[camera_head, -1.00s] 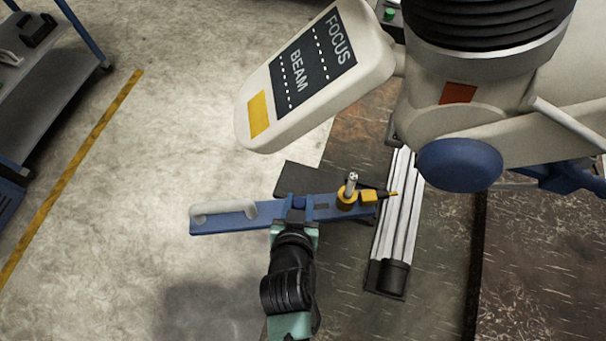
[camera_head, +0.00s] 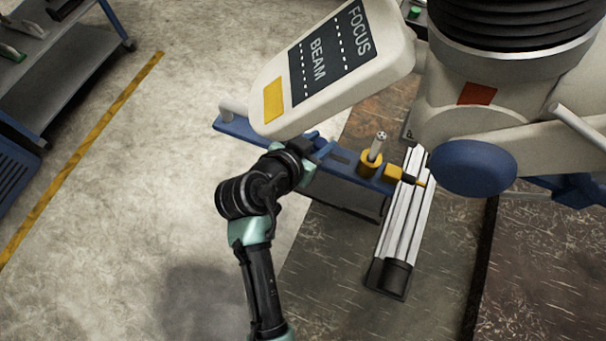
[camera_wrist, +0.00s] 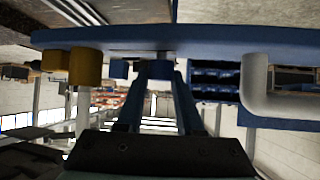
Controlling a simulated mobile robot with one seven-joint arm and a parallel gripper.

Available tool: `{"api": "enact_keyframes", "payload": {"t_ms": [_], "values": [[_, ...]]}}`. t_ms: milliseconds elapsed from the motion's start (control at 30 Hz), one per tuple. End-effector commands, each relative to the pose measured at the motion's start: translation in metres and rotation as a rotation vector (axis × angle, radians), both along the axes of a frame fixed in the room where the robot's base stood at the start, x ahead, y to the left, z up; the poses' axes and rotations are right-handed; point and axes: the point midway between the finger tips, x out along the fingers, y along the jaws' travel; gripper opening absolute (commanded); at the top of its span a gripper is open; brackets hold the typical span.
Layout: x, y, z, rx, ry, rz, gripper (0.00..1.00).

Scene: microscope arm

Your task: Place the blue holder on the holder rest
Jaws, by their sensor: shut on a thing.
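The blue holder (camera_head: 348,172) is a long flat bar with a gold collar and metal pin (camera_head: 373,155), a yellow block near its right end and a pale handle (camera_head: 232,110) at its left. My gripper (camera_head: 316,147) is shut on it near the middle; the white panel hides part of the bar. In the wrist view the bar (camera_wrist: 210,38) spans the top, with my gripper's fingers (camera_wrist: 160,85) below it. I cannot tell for sure which part is the holder rest. The holder's right end overlaps the silver ribbed rail (camera_head: 402,225) in the picture; contact is unclear.
The white FOCUS/BEAM panel (camera_head: 330,70) hangs close to my gripper. The large microscope body (camera_head: 490,105) with a blue knob (camera_head: 474,167) stands at the right. A grey cart (camera_head: 62,75) is at the far left; open floor lies between.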

Motion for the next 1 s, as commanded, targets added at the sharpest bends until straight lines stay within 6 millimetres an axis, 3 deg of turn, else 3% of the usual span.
{"api": "enact_keyframes", "payload": {"t_ms": [333,600,1000], "values": [[-0.003,0.0,-0.002,-0.011,-0.033,-0.004,0.0],[-0.003,0.0,-0.044,-0.012,-0.031,-0.005,0.0],[-0.003,0.0,-0.086,-0.013,-0.031,-0.004,0.0]]}}
